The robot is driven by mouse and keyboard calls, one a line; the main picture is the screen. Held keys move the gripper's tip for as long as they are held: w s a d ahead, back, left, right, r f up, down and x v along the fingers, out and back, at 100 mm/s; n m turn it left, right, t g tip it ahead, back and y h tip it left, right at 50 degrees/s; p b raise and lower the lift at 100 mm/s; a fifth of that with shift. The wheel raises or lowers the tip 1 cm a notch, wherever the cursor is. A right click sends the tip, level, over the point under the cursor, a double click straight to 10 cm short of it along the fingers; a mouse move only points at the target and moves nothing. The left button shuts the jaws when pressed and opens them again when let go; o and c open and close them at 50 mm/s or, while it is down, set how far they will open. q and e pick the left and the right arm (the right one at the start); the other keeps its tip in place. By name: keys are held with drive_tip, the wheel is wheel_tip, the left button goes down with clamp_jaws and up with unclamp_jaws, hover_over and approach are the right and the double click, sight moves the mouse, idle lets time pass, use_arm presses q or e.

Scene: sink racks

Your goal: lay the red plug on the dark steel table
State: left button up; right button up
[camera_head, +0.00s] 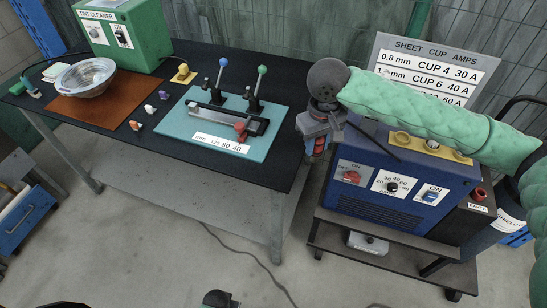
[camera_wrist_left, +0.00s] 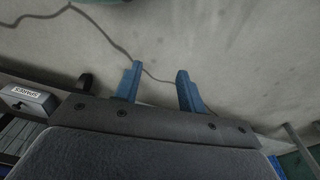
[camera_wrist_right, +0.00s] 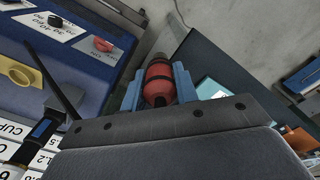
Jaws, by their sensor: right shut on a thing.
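The red plug (camera_wrist_right: 160,80), with dark bands, stands between the blue fingers of my right gripper (camera_wrist_right: 158,88), which is shut on it. In the head view a bit of its red shows at the tips of my right gripper (camera_head: 319,146), hanging just off the right end of the dark steel table (camera_head: 200,62), in front of the blue machine. The plug does not touch the table as far as I can see. My left gripper (camera_wrist_left: 155,90) is open and empty, over the concrete floor.
On the table are a teal board (camera_head: 185,125) with levers, a brown mat (camera_head: 65,108) with a metal bowl (camera_head: 86,77), a green box (camera_head: 140,35) and several small coloured pieces. The blue machine (camera_head: 395,185) stands right of the table. Bare tabletop shows around the board.

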drive_tip(key=w+a+f+p, duration=0.1)
drive_tip(key=a+f, duration=0.2)
drive_tip(key=w+a+f+p, duration=0.1)
drive_tip(key=a+f+p, duration=0.1)
drive_tip(key=a+f, duration=0.1)
drive_tip(key=w+a+f+p, duration=0.2)
drive_tip(key=a+f, duration=0.1)
drive_tip(key=shift+a, duration=0.25)
use_arm(q)
drive_tip(key=s+a+f, duration=0.1)
drive_tip(key=a+f, duration=0.1)
drive_tip(key=f, duration=0.3)
drive_tip(key=s+a+f, duration=0.2)
drive_tip(key=f, duration=0.4)
drive_tip(key=shift+s+f+t, duration=0.2)
drive_tip(key=shift+s+t, duration=0.05)
drive_tip(key=shift+t, duration=0.15)
use_arm(e)
drive_tip(key=shift+w+f, duration=0.15)
drive_tip(key=shift+f, duration=0.45)
drive_tip(key=o, duration=0.7)
drive_tip(key=shift+f, duration=0.1)
use_arm(q)
drive_tip(key=shift+a, duration=0.1)
use_arm(e)
drive_tip(key=o, duration=0.3)
use_arm(q)
drive_tip(key=shift+f, duration=0.1)
use_arm(e)
drive_tip(key=shift+o, duration=0.2)
